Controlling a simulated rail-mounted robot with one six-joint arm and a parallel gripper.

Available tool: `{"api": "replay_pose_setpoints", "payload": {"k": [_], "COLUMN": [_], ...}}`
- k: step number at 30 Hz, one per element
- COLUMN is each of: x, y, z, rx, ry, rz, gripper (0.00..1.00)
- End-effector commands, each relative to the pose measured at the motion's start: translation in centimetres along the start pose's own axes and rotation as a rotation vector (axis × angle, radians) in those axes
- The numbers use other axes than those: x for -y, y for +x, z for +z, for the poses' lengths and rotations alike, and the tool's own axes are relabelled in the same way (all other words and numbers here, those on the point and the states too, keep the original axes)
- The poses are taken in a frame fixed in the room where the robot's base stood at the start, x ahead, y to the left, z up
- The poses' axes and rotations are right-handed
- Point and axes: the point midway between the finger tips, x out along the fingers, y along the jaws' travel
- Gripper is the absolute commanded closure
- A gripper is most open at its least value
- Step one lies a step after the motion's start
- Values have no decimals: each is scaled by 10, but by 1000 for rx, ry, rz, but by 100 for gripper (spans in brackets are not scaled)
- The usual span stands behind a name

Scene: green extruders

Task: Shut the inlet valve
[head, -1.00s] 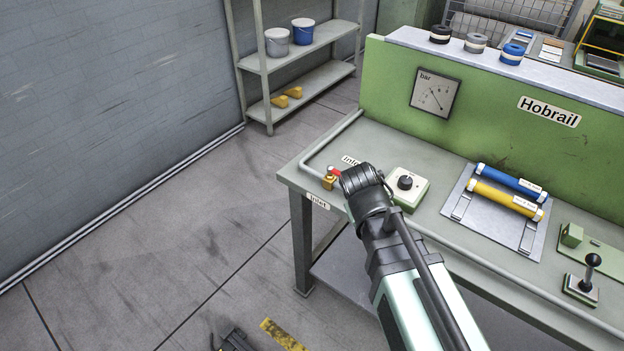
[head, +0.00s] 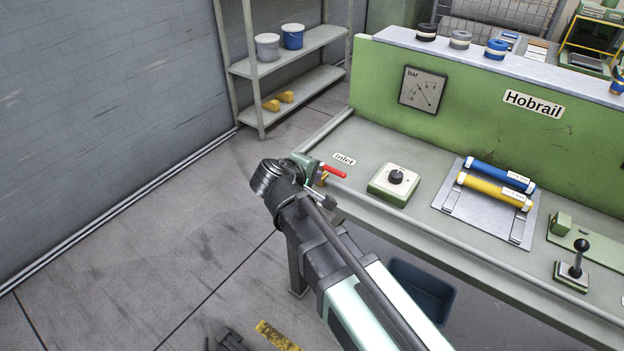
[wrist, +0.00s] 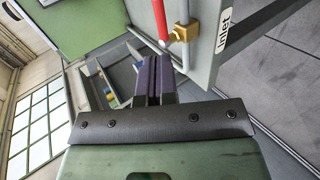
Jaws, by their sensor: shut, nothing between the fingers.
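The inlet valve has a red lever handle (head: 333,171) and a brass body (head: 322,181), at the bench's left front corner in the head view. The lever points right, roughly along the front pipe. In the wrist view the red lever (wrist: 159,20) is at top centre, beside the brass body (wrist: 186,32). My gripper (wrist: 152,62) is shut and empty, its dark fingers just below the lever in that picture; I cannot tell if they touch it.
A grey pipe (head: 450,249) runs along the bench's front edge. A knob box (head: 394,184), a plate with blue and yellow cylinders (head: 480,217) and a black lever (head: 577,258) stand to the right. A blue bin (head: 421,288) is under the bench. Floor to the left is clear.

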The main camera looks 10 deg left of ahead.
Motion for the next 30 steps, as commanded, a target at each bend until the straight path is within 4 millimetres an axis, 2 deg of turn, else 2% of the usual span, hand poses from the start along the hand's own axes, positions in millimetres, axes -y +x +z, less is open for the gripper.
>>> {"api": "replay_pose_setpoints", "payload": {"k": [1, 6, 13, 18, 30], "x": [6, 6, 4, 1, 1], "y": [17, 55, 93, 102, 101], "z": [-1, -1, -1, 0, -1], "rx": [2, 2, 1, 0, -7], "ry": [3, 3, 1, 1, -3], "rz": [0, -1, 0, -1, -1], "gripper": [100, 100, 100, 100, 100]}}
